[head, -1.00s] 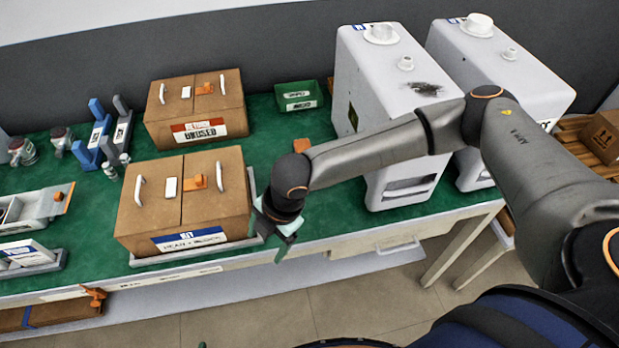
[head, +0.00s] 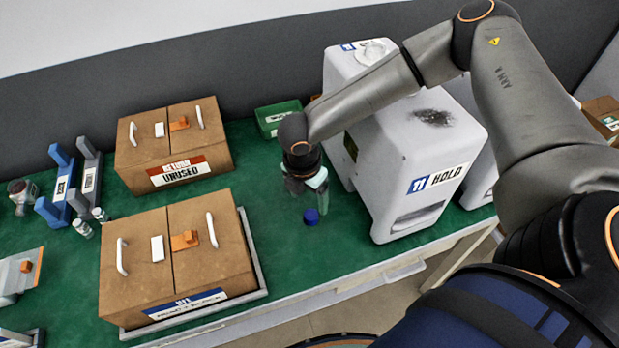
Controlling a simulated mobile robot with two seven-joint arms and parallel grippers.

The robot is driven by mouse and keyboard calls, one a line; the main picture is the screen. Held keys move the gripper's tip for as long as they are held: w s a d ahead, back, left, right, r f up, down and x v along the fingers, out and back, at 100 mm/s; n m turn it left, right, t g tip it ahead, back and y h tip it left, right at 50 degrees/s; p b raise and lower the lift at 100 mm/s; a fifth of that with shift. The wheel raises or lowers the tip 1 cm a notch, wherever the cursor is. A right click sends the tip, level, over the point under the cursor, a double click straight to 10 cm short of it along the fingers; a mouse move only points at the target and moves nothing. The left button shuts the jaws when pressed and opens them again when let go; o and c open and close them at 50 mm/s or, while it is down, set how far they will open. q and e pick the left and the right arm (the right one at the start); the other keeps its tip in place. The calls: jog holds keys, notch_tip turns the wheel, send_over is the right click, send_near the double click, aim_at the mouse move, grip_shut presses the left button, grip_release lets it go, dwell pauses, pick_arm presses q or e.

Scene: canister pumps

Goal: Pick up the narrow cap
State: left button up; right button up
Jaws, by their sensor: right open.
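A small blue cap (head: 311,216), which looks like the narrow cap, stands on the green mat between the lower cardboard box and the white canister. My right gripper (head: 309,197) hangs over it, fingers pointing down, open. Its fingertips are just above or beside the cap; the exact gap cannot be told. Nothing shows between the fingers. My left gripper is not in view.
The white canister (head: 428,150), labelled HOLD, stands close right of the gripper. The lower cardboard box (head: 178,262) sits on a grey tray to the left, the other box (head: 172,143) behind it. A green bin (head: 277,117) stands at the back. Mat (head: 272,190) around the cap is clear.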

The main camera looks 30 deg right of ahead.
aim_at(311, 214)
jog(key=f, duration=0.5)
jog(key=d+f, duration=0.1)
jog(key=f, duration=0.1)
jog(key=shift+w+f, duration=0.35)
jog(key=shift+w, duration=0.05)
grip_shut()
